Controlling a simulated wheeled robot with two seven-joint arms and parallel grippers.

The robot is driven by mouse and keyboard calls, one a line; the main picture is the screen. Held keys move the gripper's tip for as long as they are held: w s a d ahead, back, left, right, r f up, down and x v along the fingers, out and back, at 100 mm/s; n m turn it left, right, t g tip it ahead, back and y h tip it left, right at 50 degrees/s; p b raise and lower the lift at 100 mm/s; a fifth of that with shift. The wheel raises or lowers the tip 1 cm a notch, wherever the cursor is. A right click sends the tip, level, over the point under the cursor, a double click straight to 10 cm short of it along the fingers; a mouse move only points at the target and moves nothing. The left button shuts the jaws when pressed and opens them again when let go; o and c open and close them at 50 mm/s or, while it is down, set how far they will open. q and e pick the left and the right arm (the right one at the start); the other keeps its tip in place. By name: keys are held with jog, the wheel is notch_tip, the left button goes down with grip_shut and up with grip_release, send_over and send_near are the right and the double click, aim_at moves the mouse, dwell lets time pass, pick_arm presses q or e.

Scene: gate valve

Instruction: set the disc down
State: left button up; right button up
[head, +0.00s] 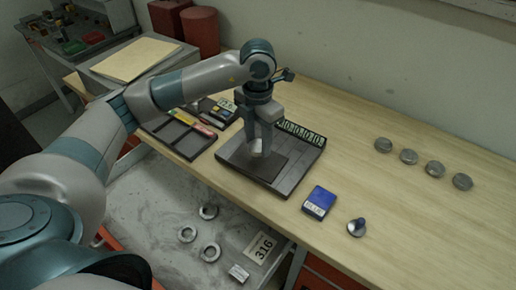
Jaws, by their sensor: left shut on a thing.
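My left gripper (258,150) reaches down over a dark tray (231,158) on the wooden bench. It is shut on a small pale grey piece, seemingly the disc, mostly hidden between the fingers. The piece is low over the dark square pad (265,170) in the tray; I cannot tell whether it touches the pad. Several grey round discs stand in a slanting row at the right of the bench, the nearest to the tray being a grey disc (383,145). My right gripper is out of view.
A compartment tray (177,137) stands left. Metal rings (188,234) lie on a lower grey surface. The bench's right side is mostly clear.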

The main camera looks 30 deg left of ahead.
aim_at(258, 145)
pick_arm(q)
notch_tip(258, 145, down, 3)
jog(key=shift+r+p, duration=0.15)
jog(key=shift+p, duration=0.75)
jog(key=shift+f, duration=0.45)
jog(key=shift+f, duration=0.15)
jog(key=o, duration=1.3)
